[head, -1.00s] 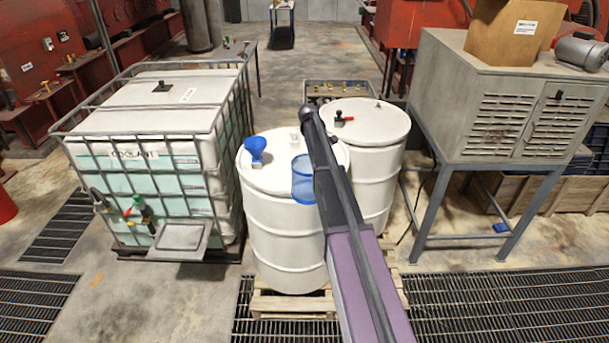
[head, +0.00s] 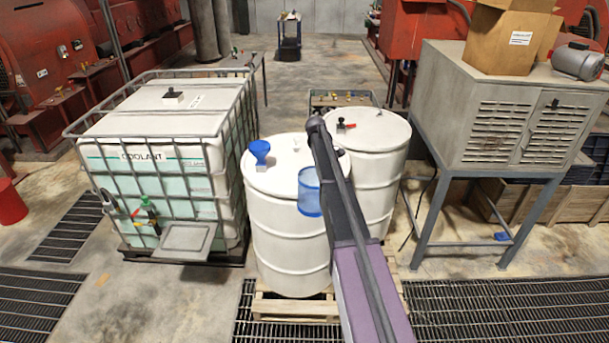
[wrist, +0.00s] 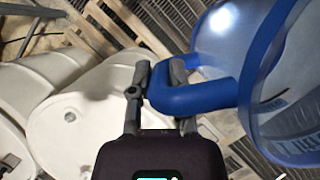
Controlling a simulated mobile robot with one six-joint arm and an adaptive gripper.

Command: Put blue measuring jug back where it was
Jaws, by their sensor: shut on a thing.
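The blue measuring jug (head: 309,193) is translucent and shows in the head view beside my arm, in front of the nearer white drum (head: 285,230). In the wrist view the jug (wrist: 215,45) fills the right side, with its blue handle (wrist: 190,97) toward the middle. My gripper (wrist: 160,85) is shut on that handle. In the head view my arm hides the gripper's fingers. A blue funnel (head: 260,151) stands on the nearer drum's lid, left of the jug.
A second white drum (head: 372,170) stands behind on the right, with a red-handled valve on top. A caged coolant tank (head: 165,160) with a drip tray (head: 186,238) stands left. A grey louvred cabinet (head: 500,110) stands right. Bare floor and grating lie in front.

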